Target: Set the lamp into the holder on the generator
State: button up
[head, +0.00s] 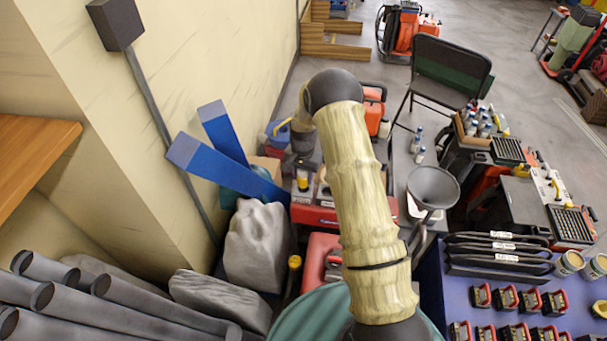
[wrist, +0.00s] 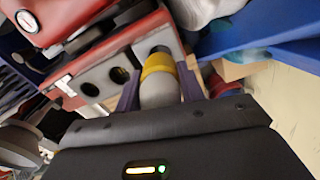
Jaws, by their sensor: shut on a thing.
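The lamp (wrist: 158,88), a pale grey cylinder with a yellow band, is between the two fingers of my gripper (wrist: 160,80) in the wrist view. My gripper is shut on it. The holder (wrist: 104,78) is a light grey plate with round dark holes on the red generator (wrist: 112,38). The lamp's far end is at the hole nearest the plate's right end; I cannot tell whether it is inside or just over it. In the head view the yellow band of the lamp (head: 302,184) shows below my wrist, at the left end of the red generator (head: 318,216).
Blue beams (head: 225,160) lean close on the left of my gripper. A grey rock-like block (head: 257,245) and dark pipes (head: 130,300) lie nearer. A dark funnel (head: 433,187) stands to the right, beside a blue table (head: 432,290) with several small items.

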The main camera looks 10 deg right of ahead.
jog(key=shift+w+f+b, duration=0.1)
jog(key=shift+f+b, duration=0.8)
jog(key=shift+f, duration=0.65)
jog(key=shift+f, duration=0.15)
jog(key=shift+f, duration=0.25)
jog(key=o, duration=1.1)
jog(key=shift+r, duration=0.15)
notch_tip(320, 180, up, 16)
jog(key=shift+f, duration=0.1)
jog(key=shift+r, duration=0.7)
